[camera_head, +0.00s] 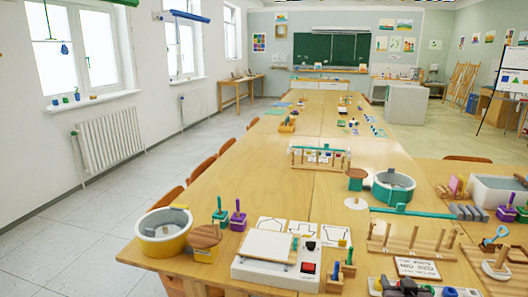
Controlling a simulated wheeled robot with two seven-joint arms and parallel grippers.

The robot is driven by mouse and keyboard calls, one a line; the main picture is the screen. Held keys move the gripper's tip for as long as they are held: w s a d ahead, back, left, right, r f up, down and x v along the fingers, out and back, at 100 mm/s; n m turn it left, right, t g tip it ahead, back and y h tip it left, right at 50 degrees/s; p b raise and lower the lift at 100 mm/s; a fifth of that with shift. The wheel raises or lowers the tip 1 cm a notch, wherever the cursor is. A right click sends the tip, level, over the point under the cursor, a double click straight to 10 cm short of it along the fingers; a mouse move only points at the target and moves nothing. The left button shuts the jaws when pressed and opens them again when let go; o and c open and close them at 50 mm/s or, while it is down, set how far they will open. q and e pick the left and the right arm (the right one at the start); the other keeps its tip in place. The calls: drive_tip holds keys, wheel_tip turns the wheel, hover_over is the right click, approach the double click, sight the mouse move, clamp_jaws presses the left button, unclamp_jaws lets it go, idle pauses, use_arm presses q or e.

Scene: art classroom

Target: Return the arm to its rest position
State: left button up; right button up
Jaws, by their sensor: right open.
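My right gripper (402,286) shows only as a small dark shape at the bottom edge, right of centre, over the near end of the long wooden table (225,262). It is open, and I see nothing held in it. Most of it and its arm are cut off by the frame edge. My left gripper and left arm are not in view.
A white panel device (270,268), a yellow tub (164,232) and a teal tub (392,187) stand on the table. A wooden peg rack (410,247) and small sign (416,267) lie near the gripper. Chairs line the left side; the left floor is clear.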

drive_tip(key=s+a+f+n+g+y, duration=0.2)
drive_tip(key=s+a+f+g, duration=0.35)
drive_tip(key=s+a, duration=0.6)
drive_tip(key=s+a+n+g+y, duration=0.1)
drive_tip(key=s+a+g, duration=0.15)
drive_tip(key=s, duration=0.65)
drive_tip(key=s+a+n+g, duration=0.1)
drive_tip(key=s+a+g, duration=0.15)
drive_tip(key=s, duration=0.75)
wheel_tip(320, 180, down, 27)
drive_tip(key=s+g+p, duration=0.2)
drive_tip(key=p, duration=0.2)
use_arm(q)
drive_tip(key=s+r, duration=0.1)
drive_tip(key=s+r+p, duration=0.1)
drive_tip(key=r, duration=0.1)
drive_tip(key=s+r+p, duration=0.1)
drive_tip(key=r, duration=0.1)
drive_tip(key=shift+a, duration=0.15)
use_arm(e)
drive_tip(key=s+d+f, duration=0.2)
drive_tip(key=s+f, duration=0.5)
drive_tip(key=s, duration=0.2)
drive_tip(key=s+d+f, duration=0.2)
drive_tip(key=s+f, duration=0.5)
drive_tip(key=s, duration=0.3)
drive_tip(key=shift+s+f+g, duration=0.15)
drive_tip(key=shift+s+g, duration=0.1)
drive_tip(key=shift+g, duration=0.1)
